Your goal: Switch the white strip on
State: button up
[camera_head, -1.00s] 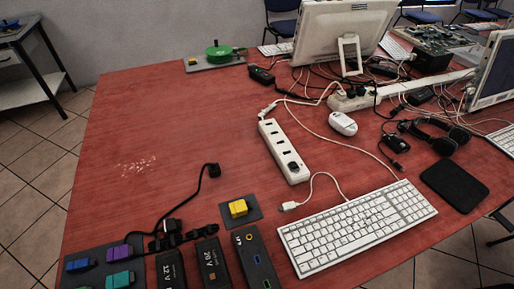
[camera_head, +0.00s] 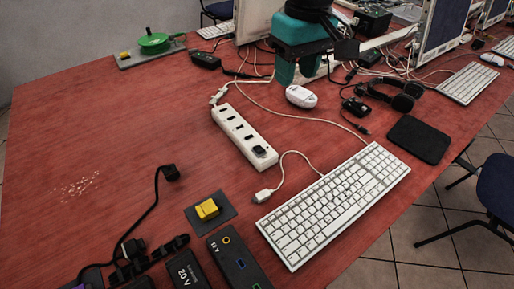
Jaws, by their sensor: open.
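The white strip (camera_head: 232,127) lies on the red table left of the keyboard, running from upper left to lower right. Dark sockets line its top, and a black block (camera_head: 259,152) sits at its near end; I cannot tell whether it is the switch or a plug. A white cable leaves its far end. My teal gripper (camera_head: 308,74) is at the top of the view, beyond and right of the strip and apart from it. It is open, and I see nothing between its fingers. It hides part of the monitor and the cables behind.
A white keyboard (camera_head: 334,203) and a white mouse (camera_head: 301,96) lie right of the strip. Headphones (camera_head: 402,95) and a black pad (camera_head: 419,139) are farther right. A yellow block (camera_head: 207,209) on a dark plate and black adapters are near the front. The table's left part is mostly clear.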

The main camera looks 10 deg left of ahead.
send_over(257, 147)
notch_tip(257, 147, down, 5)
jog(key=shift+h, duration=0.3)
notch_tip(257, 147, down, 17)
jog(key=shift+f+b, duration=0.1)
jog(key=shift+b, duration=0.25)
